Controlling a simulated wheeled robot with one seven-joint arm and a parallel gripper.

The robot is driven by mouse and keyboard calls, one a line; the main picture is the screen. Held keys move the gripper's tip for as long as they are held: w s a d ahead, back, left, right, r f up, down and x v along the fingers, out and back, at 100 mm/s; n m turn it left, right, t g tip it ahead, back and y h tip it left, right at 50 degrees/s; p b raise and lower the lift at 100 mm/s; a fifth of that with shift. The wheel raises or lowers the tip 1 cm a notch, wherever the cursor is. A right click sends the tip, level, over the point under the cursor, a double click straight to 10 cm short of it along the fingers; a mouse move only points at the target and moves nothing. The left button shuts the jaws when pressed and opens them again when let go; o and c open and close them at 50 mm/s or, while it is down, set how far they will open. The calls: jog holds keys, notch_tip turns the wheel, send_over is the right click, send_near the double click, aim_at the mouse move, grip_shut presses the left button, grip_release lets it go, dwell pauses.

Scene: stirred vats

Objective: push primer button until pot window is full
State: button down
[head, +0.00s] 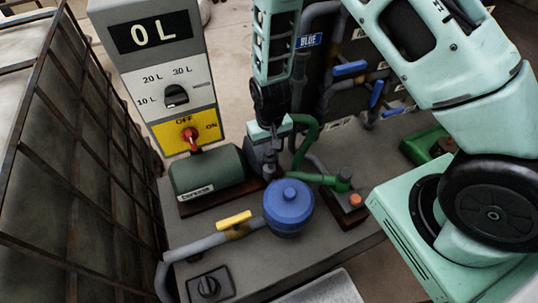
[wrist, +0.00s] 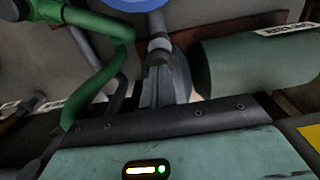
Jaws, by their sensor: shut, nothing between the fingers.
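The blue pot (head: 288,210) with its round lid stands upright on the grey bench; its edge shows at the top of the wrist view (wrist: 135,3). I cannot make out a window on it. An orange button (head: 355,200) sits on a small dark base right of the pot, beside a green pipe fitting; I take it for the primer button. My gripper (head: 268,168) is shut and empty, pointing down behind the pot, between the green motor and the green hose. Its fingers also show in the wrist view (wrist: 160,75). It is well apart from the orange button.
The green motor (head: 208,172) lies left of my gripper; the green hose (head: 308,145) curves on its right. A control box (head: 160,80) reads 0 L, with a dial and red switch. A yellow-handled valve (head: 234,220) is on the pipe; a wire cage (head: 70,170) stands left.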

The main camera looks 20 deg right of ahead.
jog(key=shift+f+b, duration=1.15)
jog(key=shift+f, duration=0.6)
jog(key=shift+r+p, duration=1.45)
jog(key=shift+r, duration=0.5)
dwell(0.5)
jog(key=shift+r, duration=0.25)
dwell(1.5)
jog(key=shift+r, duration=0.15)
dwell(0.3)
jog(key=shift+r+p, duration=2.25)
jog(key=shift+r, duration=0.6)
